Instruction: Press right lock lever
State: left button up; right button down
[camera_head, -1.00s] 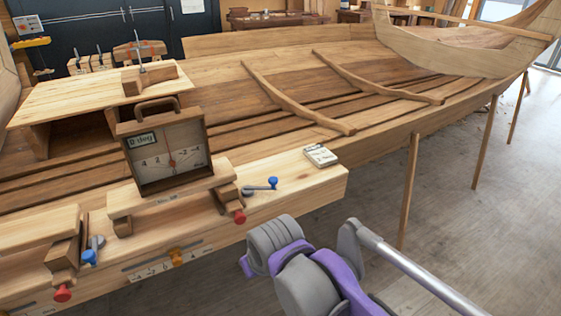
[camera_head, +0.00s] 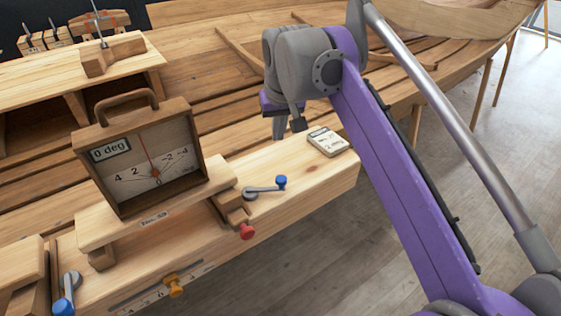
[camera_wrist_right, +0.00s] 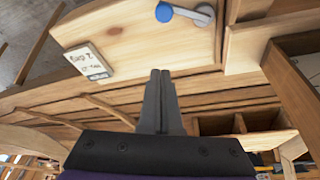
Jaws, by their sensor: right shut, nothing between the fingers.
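The right lock lever (camera_head: 265,189) is a grey lever with a blue knob, lying on the pale wooden beam beside the dial box. It also shows at the top of the wrist view (camera_wrist_right: 187,15). My right gripper (camera_head: 297,125) is above the beam, behind and above the lever in the head view, and apart from it. In the wrist view its fingers (camera_wrist_right: 160,73) are together and hold nothing. Another blue-knobbed lever (camera_head: 66,293) is at the lower left. My left gripper is out of view.
A wooden dial box (camera_head: 143,155) reading "0 deg" stands left of the lever. A red knob (camera_head: 247,231) is just below the lever, and an orange pointer (camera_head: 174,285) is on the beam's front scale. A small labelled card (camera_head: 327,142) lies near the beam's end.

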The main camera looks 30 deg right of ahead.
jog(key=shift+s, duration=0.15)
jog(key=b, duration=0.1)
send_over(264, 187)
jog(key=w+d, duration=0.3)
jog(key=d, duration=0.2)
jog(key=f, duration=0.8)
jog(key=shift+w+d+f, duration=0.15)
jog(key=shift+w+f, duration=0.05)
jog(key=shift+f, duration=0.2)
jog(key=shift+s+a+f, duration=0.2)
jog(key=shift+s+f, duration=0.05)
jog(key=shift+s, duration=0.4)
jog(key=shift+s+a+f, duration=0.15)
jog(key=shift+s+f, duration=0.1)
jog(key=shift+s, duration=0.35)
jog(key=shift+s+a, duration=0.2)
jog(key=shift+s, duration=0.35)
jog(key=shift+f, duration=0.1)
